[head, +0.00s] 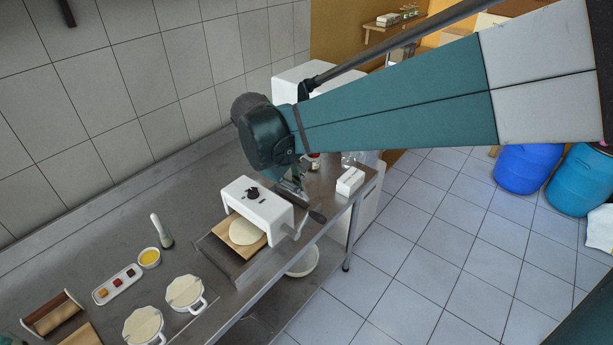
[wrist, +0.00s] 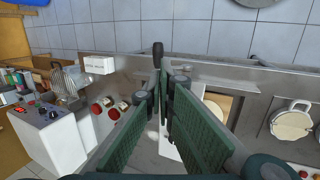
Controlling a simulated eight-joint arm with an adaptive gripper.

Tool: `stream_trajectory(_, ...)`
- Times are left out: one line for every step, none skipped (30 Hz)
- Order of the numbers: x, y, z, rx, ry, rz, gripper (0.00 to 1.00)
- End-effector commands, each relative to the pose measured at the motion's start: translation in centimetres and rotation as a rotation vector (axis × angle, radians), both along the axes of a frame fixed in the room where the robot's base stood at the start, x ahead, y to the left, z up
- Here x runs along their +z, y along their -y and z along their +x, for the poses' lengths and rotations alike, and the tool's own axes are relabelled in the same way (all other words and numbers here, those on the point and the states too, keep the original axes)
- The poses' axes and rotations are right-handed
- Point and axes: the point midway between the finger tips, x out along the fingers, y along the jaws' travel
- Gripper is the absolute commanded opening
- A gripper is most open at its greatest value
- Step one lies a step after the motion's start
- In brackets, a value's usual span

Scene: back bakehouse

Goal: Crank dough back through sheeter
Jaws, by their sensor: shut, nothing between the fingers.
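The white dough sheeter (head: 258,204) stands on the steel bench with a dark knob on top. A pale round of dough (head: 242,232) lies on a wooden board (head: 225,231) at its left side, partly under the body. The crank (head: 303,226) with its dark handle (head: 317,217) sticks out at the sheeter's front right. My gripper (head: 294,188) is shut and empty, above and behind the crank. In the wrist view its green fingers (wrist: 165,78) meet close to the dark crank handle (wrist: 157,49); contact cannot be told. The fingers hide much of the sheeter.
A white box (head: 350,181) lies on the bench right of the sheeter. A white bowl (head: 302,263) sits below the bench edge. The floor in front is clear.

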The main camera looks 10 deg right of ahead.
Motion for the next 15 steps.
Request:
stream_trajectory(0.02, -0.01, 0.01, 0.001, 0.000, -0.002, 0.00)
stream_trajectory(0.00, 0.00, 0.01, 0.001, 0.000, -0.002, 0.00)
stream_trajectory(-0.03, 0.01, 0.01, 0.001, 0.000, -0.002, 0.00)
stream_trajectory(-0.04, 0.01, 0.01, 0.000, 0.000, -0.001, 0.00)
stream_trajectory(-0.05, 0.02, 0.00, 0.000, 0.000, 0.000, 0.00)
stream_trajectory(-0.05, 0.02, 0.00, 0.000, 0.000, 0.000, 0.00)
stream_trajectory(-0.05, 0.02, 0.00, 0.000, 0.000, 0.000, 0.00)
stream_trajectory(-0.05, 0.03, 0.00, 0.000, 0.000, 0.000, 0.00)
stream_trajectory(-0.07, 0.04, 0.00, 0.000, 0.000, 0.000, 0.00)
stream_trajectory(-0.09, 0.05, 0.01, 0.000, 0.000, 0.000, 0.00)
stream_trajectory(-0.13, 0.06, 0.01, 0.000, 0.000, 0.000, 0.00)
stream_trajectory(-0.20, 0.08, 0.03, 0.000, 0.000, 0.000, 0.00)
stream_trajectory(-0.28, 0.11, 0.05, 0.000, 0.000, 0.000, 0.00)
stream_trajectory(-0.37, 0.14, 0.07, -0.001, 0.000, 0.000, 0.00)
stream_trajectory(-0.53, 0.20, 0.10, -0.001, 0.000, 0.000, 0.00)
